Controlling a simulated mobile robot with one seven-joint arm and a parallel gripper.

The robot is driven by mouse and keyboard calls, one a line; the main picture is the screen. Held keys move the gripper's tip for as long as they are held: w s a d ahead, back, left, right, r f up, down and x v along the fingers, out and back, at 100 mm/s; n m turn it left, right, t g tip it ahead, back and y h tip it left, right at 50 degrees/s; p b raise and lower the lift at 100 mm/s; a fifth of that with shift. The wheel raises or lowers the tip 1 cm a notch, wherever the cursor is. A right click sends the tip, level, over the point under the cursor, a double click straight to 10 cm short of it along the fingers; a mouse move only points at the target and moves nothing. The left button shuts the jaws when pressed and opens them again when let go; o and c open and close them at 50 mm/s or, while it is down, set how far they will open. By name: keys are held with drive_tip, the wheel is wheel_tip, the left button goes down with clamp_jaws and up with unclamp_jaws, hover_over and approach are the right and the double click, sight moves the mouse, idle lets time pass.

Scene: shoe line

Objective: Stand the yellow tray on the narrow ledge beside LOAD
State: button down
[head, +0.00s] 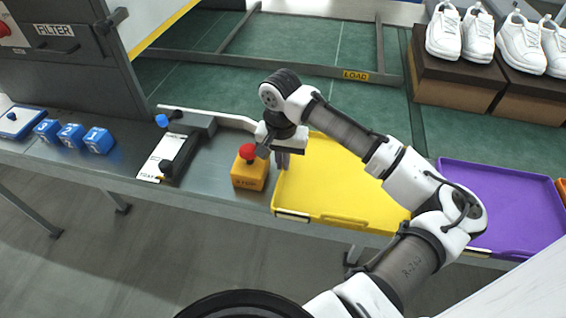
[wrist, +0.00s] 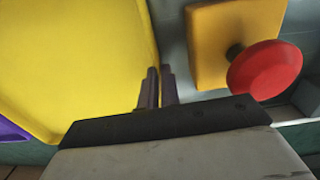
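The yellow tray (head: 330,200) lies flat on the grey bench, partly hidden behind my arm. My gripper (head: 283,160) points down at the tray's left edge. In the wrist view, the fingers (wrist: 158,86) are close together, one on each side of the yellow tray's (wrist: 70,60) rim, and look shut on it. The LOAD label (head: 355,75) is on a dark bar across the green surface behind the bench. I cannot clearly make out which strip beside it is the narrow ledge.
An orange STOP box (head: 250,174) with a red button (head: 248,152) stands just left of my gripper. A purple tray (head: 505,210) lies to the right. Blue numbered blocks (head: 72,135) sit at left. White shoes (head: 462,32) stand on brown boxes (head: 455,80) at back right.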

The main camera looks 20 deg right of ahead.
drive_tip(key=shift+f, duration=0.7)
drive_tip(key=shift+f, duration=0.1)
drive_tip(key=c, duration=1.6)
unclamp_jaws()
wheel_tip(320, 180, up, 12)
drive_tip(key=shift+w+a+r+b, duration=0.1)
drive_tip(key=shift+b, duration=0.3)
